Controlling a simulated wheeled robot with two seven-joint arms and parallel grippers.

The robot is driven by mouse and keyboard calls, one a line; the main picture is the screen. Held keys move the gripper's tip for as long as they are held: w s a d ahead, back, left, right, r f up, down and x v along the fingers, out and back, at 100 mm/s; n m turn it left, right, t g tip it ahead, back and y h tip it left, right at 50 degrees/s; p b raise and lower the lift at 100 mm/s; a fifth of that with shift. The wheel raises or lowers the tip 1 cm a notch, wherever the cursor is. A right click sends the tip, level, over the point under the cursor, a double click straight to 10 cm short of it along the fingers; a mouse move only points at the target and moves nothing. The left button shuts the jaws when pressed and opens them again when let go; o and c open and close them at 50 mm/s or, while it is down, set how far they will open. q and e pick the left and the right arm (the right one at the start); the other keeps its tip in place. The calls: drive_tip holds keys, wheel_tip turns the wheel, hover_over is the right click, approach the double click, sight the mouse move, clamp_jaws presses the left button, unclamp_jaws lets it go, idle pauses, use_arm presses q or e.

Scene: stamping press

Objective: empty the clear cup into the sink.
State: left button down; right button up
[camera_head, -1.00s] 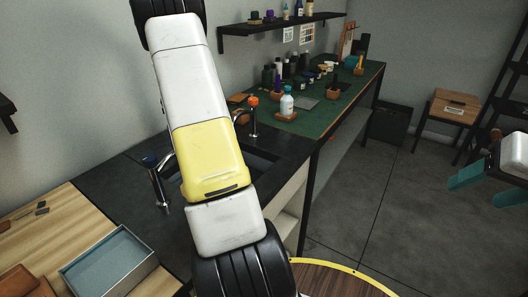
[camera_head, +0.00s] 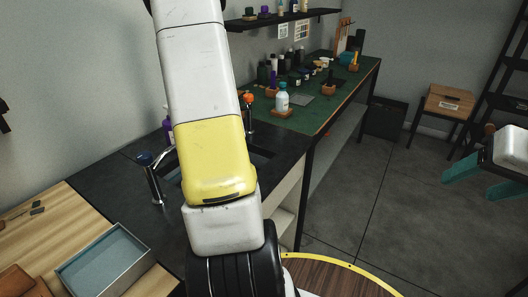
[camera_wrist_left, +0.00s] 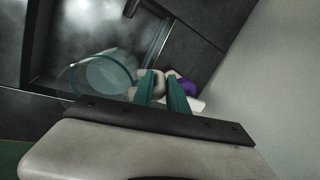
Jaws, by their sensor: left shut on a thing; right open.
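The clear cup (camera_wrist_left: 103,75) shows in the left wrist view, tilted, with the dark sink (camera_wrist_left: 85,40) behind it. My left gripper (camera_wrist_left: 165,85) has its teal fingers close together at the cup's side and is shut on it; the exact contact is hard to see. Whether the cup holds anything cannot be told. In the head view, my left arm covers part of the sink (camera_head: 262,158) and hides the cup and left gripper. My right gripper (camera_head: 466,190) is open and empty at the right, above the floor.
A tap with a blue top (camera_head: 152,178) and one with an orange top (camera_head: 248,112) stand by the sink. A purple bottle (camera_head: 168,125) is behind my arm. A blue-lined tray (camera_head: 103,262) is on the wooden counter.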

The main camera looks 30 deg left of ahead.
use_arm(q)
wheel_tip(320, 180, down, 15)
drive_tip(key=d+y, duration=0.2)
drive_tip(key=d+r+y, duration=0.1)
drive_tip(key=w+d+r+g+y, duration=0.1)
drive_tip(key=r, duration=0.1)
drive_tip(key=w+d+r+g+y, duration=0.1)
drive_tip(key=r+y, duration=0.1)
drive_tip(key=shift+w+d, duration=0.1)
drive_tip(key=shift+d, duration=0.15)
drive_tip(key=shift+a+g, duration=0.1)
drive_tip(key=shift+g, duration=0.2)
drive_tip(key=shift+w+d+r+g+y, duration=0.25)
drive_tip(key=shift+d+r+y, duration=0.35)
drive_tip(key=shift+y, duration=0.15)
drive_tip(key=shift+w+d+r+g+y, duration=0.1)
drive_tip(key=shift+d+r+g+y, duration=0.15)
drive_tip(key=shift+d+r+y, duration=0.4)
idle(0.5)
drive_tip(key=shift+a, duration=0.1)
